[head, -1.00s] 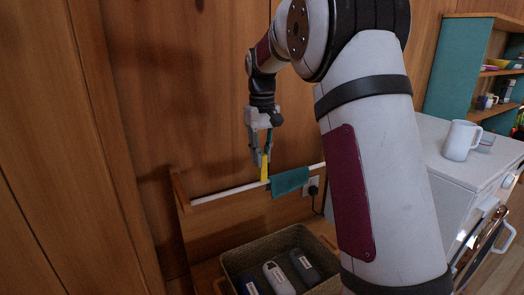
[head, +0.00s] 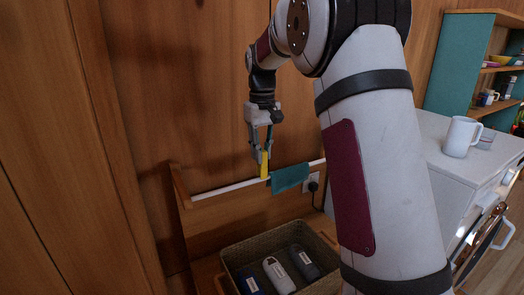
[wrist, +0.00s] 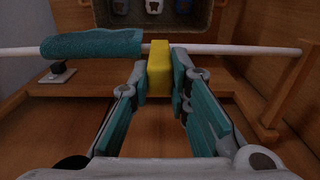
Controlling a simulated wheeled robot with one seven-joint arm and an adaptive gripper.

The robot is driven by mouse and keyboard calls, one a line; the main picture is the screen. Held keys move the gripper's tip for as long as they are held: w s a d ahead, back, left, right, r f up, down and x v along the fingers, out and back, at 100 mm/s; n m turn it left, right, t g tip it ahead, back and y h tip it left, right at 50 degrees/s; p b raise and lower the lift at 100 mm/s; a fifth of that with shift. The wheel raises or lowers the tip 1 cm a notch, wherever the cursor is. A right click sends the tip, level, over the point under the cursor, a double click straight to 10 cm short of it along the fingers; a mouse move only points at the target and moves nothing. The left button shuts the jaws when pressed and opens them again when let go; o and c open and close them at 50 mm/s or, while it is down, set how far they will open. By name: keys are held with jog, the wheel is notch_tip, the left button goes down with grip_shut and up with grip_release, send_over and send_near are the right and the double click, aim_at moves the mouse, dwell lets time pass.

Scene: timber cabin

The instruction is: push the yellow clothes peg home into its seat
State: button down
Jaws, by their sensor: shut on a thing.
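The yellow clothes peg (head: 264,166) is upright at the white rail (head: 228,187), just left of the teal cloth (head: 290,178) hanging there. My gripper (head: 263,154) is above the rail with its fingers around the peg. In the wrist view my gripper (wrist: 159,75) has its two teal fingers on either side of the yellow peg (wrist: 159,66), shut on it. The peg overlaps the rail (wrist: 230,49) there, beside the end of the cloth (wrist: 92,45). Its lower end is hidden, so I cannot tell how far it sits on the rail.
A woven basket (head: 236,250) with several labelled items stands below the rail. A white mug (head: 461,137) stands on the white counter (head: 432,130) at right. The rail's left stretch is bare.

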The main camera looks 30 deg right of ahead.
jog(key=shift+f, duration=1.65)
jog(key=c, duration=1.4)
grip_release()
jog(key=shift+r, duration=0.1)
notch_tip(320, 180, up, 12)
jog(key=shift+f, duration=0.1)
